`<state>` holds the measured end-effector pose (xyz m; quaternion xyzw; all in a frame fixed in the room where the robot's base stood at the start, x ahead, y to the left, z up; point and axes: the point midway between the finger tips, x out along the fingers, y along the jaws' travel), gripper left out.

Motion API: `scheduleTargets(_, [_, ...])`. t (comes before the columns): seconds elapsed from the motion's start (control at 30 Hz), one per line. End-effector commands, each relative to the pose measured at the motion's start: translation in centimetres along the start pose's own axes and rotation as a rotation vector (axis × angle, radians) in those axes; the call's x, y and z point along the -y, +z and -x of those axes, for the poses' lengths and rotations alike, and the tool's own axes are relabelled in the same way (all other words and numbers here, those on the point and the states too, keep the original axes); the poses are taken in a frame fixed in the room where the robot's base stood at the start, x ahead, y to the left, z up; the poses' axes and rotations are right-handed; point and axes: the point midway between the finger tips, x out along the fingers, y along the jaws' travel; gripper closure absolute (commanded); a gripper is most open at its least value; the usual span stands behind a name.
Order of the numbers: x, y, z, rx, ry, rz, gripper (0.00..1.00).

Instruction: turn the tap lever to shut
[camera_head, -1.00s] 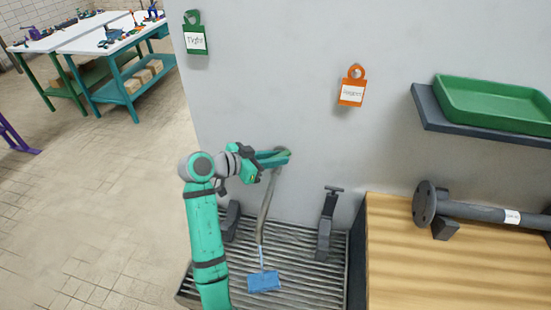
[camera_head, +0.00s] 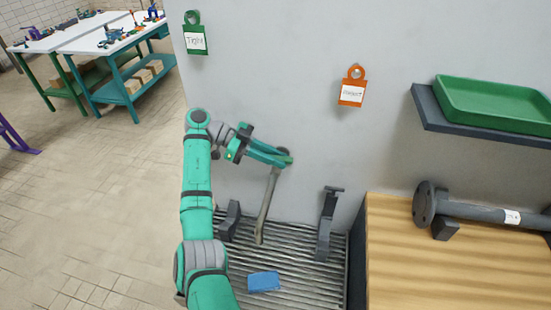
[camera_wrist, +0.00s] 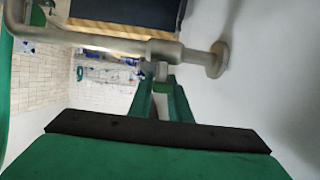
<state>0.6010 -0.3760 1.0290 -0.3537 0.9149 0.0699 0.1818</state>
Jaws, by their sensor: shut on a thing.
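The grey tap (camera_head: 268,205) comes out of the wall, and its spout hangs down over the slatted drain. In the wrist view its pipe (camera_wrist: 95,38) runs across the top to a round wall flange (camera_wrist: 218,60). My gripper (camera_head: 286,158) is at the top of the tap, close to the wall. In the wrist view my gripper (camera_wrist: 161,90) is shut on the tap lever, just below the pipe. The lever is mostly hidden between the fingers. No water stream shows under the spout. A blue block (camera_head: 263,282) lies on the drain below it.
Dark upright brackets (camera_head: 328,222) stand on the slatted drain (camera_head: 290,270). To the right are a wooden bench (camera_head: 440,270) with a flanged pipe (camera_head: 465,210) and a shelf with a green tray (camera_head: 490,105). Green (camera_head: 195,35) and orange (camera_head: 352,88) tags hang on the wall.

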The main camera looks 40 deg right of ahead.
Motion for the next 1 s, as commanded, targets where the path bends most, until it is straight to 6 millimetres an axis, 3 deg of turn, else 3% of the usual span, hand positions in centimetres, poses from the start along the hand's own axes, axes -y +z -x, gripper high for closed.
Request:
scheduleTargets(0.7, [0.02, 0.07, 0.0, 0.001, 0.058, -0.025, 1.0])
scheduleTargets(0.73, [0.01, 0.07, 0.0, 0.001, 0.058, -0.024, 0.74])
scheduleTargets(0.77, [0.01, 0.08, 0.01, 0.001, 0.058, -0.024, 0.67])
scheduleTargets(1.0, [-0.03, 0.11, 0.1, 0.001, 0.057, -0.023, 0.64])
